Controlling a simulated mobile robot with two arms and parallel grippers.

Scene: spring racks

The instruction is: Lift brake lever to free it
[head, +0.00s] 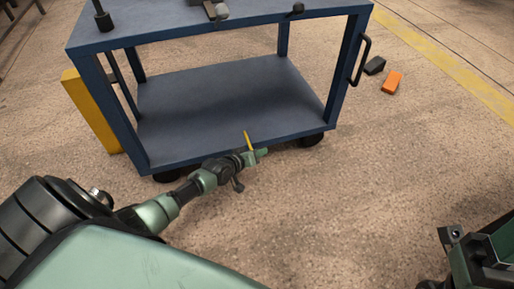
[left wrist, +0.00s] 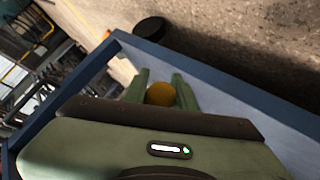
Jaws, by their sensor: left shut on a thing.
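The brake lever (head: 247,139) shows in the head view as a thin yellow bar at the lower front edge of the blue cart (head: 240,151). It tilts up from my left gripper (head: 260,153). In the left wrist view, its rounded yellow-orange end (left wrist: 160,94) sits between the two green fingers of my left gripper (left wrist: 160,90), which is shut on it. The lever's lower part and its mount are hidden by the gripper. A green and black part of my right arm shows at the bottom right of the head view; its fingers cannot be made out.
The cart's lower shelf (head: 230,98) is empty. Its black wheels (head: 312,139) rest on the floor. A yellow panel (head: 91,112) stands at its left side. An orange block (head: 393,82) and a dark block (head: 375,65) lie right of it. The floor in front is clear.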

